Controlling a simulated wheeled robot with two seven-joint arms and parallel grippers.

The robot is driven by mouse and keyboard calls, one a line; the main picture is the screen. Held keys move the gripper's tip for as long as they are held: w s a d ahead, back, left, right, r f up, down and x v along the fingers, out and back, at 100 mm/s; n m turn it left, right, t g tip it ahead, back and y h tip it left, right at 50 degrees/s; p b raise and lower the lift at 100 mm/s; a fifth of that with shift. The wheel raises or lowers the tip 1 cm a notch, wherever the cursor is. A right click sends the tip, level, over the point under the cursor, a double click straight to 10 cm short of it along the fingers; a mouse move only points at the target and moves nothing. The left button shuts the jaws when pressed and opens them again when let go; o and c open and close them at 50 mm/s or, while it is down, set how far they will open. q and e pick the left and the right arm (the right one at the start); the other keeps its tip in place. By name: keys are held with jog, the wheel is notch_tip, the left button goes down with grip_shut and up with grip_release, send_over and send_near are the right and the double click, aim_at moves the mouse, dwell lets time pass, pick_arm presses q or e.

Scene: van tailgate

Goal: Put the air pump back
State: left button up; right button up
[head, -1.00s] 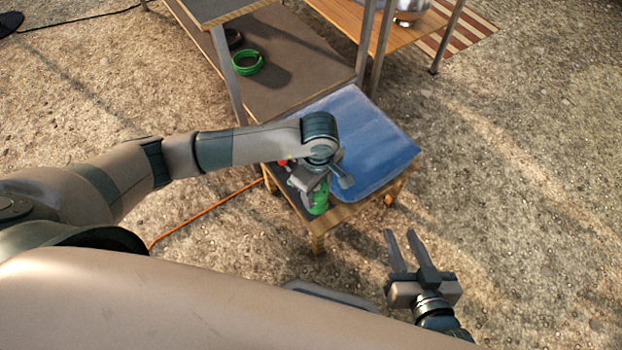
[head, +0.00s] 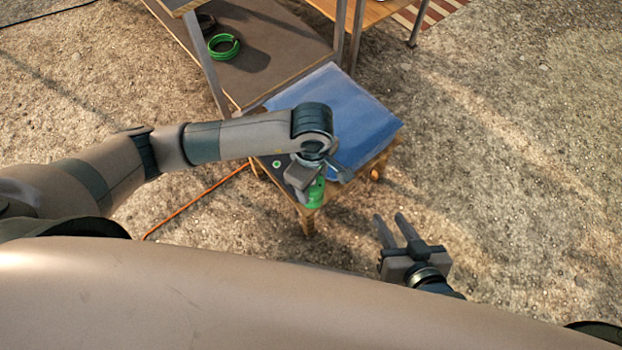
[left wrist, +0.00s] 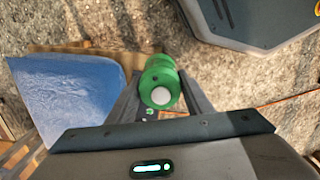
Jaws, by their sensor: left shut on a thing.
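A green cylindrical thing with a white end, which I take to be the air pump (head: 315,193), is between the fingers of my left gripper (head: 312,178). It also shows in the left wrist view (left wrist: 160,82), with a finger on either side. My left gripper is shut on it, over the near corner of a low wooden table. The arm hides part of it, and I cannot tell whether it touches the tabletop. My right gripper (head: 390,222) is open and empty, over bare ground to the right of the table.
A shelf unit (head: 270,62) with a green coil (head: 223,47) stands behind. An orange cord (head: 195,203) runs over the ground on the left. The ground at right is clear.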

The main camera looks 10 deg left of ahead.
pick_arm(q)
jog(key=w+a+r+m, duration=0.4)
jog(key=r, duration=0.4)
jog(key=w+a+r+m, duration=0.4)
jog(key=w+r+m, duration=0.1)
jog(key=r, duration=0.4)
jog(key=w+a+r+m, duration=0.4)
jog(key=w+r, duration=0.1)
jog(key=r, duration=0.3)
jog(key=shift+w+a+r, duration=0.15)
jog(key=shift+w+a, duration=0.05)
jog(key=shift+a, duration=0.2)
jog(key=shift+a, duration=0.1)
